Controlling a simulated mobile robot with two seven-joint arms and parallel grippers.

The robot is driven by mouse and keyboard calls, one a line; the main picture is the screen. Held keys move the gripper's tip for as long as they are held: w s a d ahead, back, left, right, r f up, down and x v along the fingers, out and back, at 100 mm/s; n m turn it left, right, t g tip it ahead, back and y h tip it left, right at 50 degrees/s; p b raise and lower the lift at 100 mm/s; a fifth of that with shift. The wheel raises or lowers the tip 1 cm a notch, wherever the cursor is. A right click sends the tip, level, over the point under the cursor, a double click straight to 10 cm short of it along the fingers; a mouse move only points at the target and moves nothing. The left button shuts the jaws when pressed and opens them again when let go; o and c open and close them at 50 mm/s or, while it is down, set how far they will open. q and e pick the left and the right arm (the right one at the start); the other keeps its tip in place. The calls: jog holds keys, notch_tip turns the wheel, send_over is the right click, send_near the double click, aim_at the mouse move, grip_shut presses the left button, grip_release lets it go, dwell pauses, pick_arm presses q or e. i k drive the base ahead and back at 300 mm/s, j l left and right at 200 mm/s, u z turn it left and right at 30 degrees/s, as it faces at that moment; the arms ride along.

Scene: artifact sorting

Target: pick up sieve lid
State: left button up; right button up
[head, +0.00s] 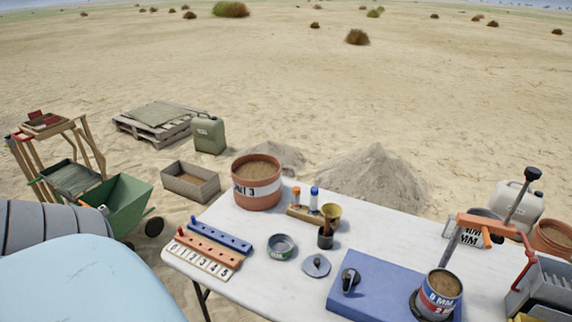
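A round grey lid with a small knob on top, which looks like the sieve lid (316,265), lies flat on the white table (262,300) near its middle. A short round metal sieve or pan (282,247) with a green label stands behind it to the left. A blue base (372,284) is to the lid's right. It carries a dark knob or handle and a sieve (440,293) with a red and blue label, full of brown soil. Neither gripper shows in the head view. Only part of my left arm comes in at the lower left.
A soil-filled bucket (257,183), a holder with small bottles (304,214), a dark cup (325,237), and blue and orange peg racks (209,248) stand on the table. An orange-handled frame (487,226) rises at the right. A green wheelbarrow (124,205) stands left of the table.

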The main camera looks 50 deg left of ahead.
aim_at(316, 266)
jog(key=u, duration=1.25)
